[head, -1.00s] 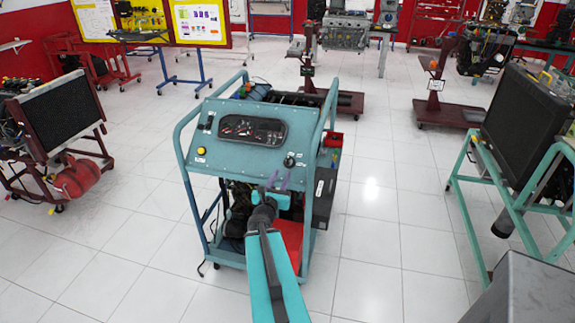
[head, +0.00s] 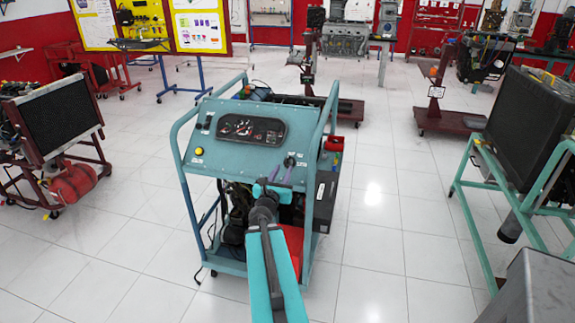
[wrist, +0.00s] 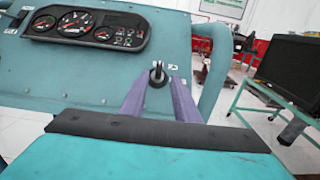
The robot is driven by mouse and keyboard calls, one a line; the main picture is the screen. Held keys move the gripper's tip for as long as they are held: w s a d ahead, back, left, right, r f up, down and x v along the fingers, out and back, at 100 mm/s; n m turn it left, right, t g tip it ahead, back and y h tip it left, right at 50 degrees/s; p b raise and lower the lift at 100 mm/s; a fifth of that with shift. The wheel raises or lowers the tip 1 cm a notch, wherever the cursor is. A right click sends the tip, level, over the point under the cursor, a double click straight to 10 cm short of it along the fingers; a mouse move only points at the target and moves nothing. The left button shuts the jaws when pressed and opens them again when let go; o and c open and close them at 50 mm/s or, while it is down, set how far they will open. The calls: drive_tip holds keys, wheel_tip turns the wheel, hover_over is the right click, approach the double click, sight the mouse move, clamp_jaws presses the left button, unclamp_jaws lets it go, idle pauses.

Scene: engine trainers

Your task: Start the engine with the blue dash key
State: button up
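The blue dash panel (head: 210,150) tops a blue wheeled engine stand. A small key switch (head: 290,160) sits on the panel's right side. My gripper (head: 281,170) is just in front of the panel. In the wrist view its two purple fingers (wrist: 159,84) are apart, with the key showing between their tips. I cannot tell whether the fingers touch the key or how far short of it they are.
A gauge cluster (wrist: 86,27) lies left of the key, and a yellow button (head: 199,151) is on the panel's left. The stand's tube frame (wrist: 212,60) rises close on the right. A radiator stand (head: 470,170) is further right.

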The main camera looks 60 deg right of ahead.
sight(288, 161)
drive_tip(key=shift+d+f+b, duration=0.1)
drive_tip(key=shift+d+b, duration=0.2)
drive_tip(key=shift+b, duration=0.5)
drive_tip(key=shift+p+x, duration=0.95)
drive_tip(key=shift+x, duration=3.2)
drive_tip(key=shift+w, duration=0.15)
